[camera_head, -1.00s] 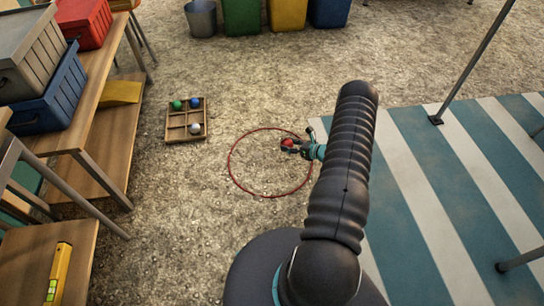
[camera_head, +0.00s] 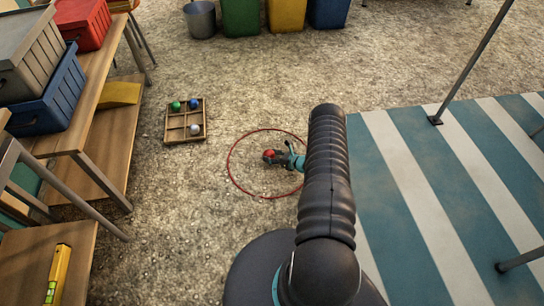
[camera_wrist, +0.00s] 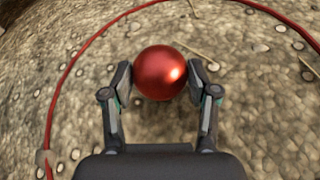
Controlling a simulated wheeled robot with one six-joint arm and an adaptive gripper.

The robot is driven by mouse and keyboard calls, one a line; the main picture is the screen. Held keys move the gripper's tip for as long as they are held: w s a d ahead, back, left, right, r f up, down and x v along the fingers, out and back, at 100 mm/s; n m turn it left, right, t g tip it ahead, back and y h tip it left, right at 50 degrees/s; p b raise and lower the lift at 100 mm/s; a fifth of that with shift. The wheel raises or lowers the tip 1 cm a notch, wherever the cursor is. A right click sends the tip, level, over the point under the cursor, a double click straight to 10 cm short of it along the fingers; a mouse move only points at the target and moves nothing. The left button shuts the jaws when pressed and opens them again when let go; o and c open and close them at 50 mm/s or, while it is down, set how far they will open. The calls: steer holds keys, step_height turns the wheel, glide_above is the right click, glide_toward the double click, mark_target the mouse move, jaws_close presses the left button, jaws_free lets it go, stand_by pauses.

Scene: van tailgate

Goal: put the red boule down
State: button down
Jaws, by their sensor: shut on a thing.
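The red boule (camera_head: 268,154) is a shiny red ball held between the fingers of my gripper (camera_head: 274,157). In the wrist view the boule (camera_wrist: 160,73) sits between the two fingertips (camera_wrist: 160,80), which press on its sides. A thin red ring (camera_head: 234,178) lies on the gravel, and the boule appears within its outline in the head view. The ring also curves around the boule in the wrist view (camera_wrist: 55,95). I cannot tell whether the boule touches the ground.
A wooden divided tray (camera_head: 169,130) with a green, a blue and a pale ball lies to the left of the ring. Wooden benches (camera_head: 122,130) with crates stand at the far left. A striped mat (camera_head: 430,200) lies to the right. Gravel around the ring is clear.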

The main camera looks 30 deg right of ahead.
steer(key=shift+f+b, duration=0.6)
steer(key=shift+b, duration=0.25)
steer(key=shift+c, duration=1.5)
jaws_free()
steer(key=shift+r, duration=0.15)
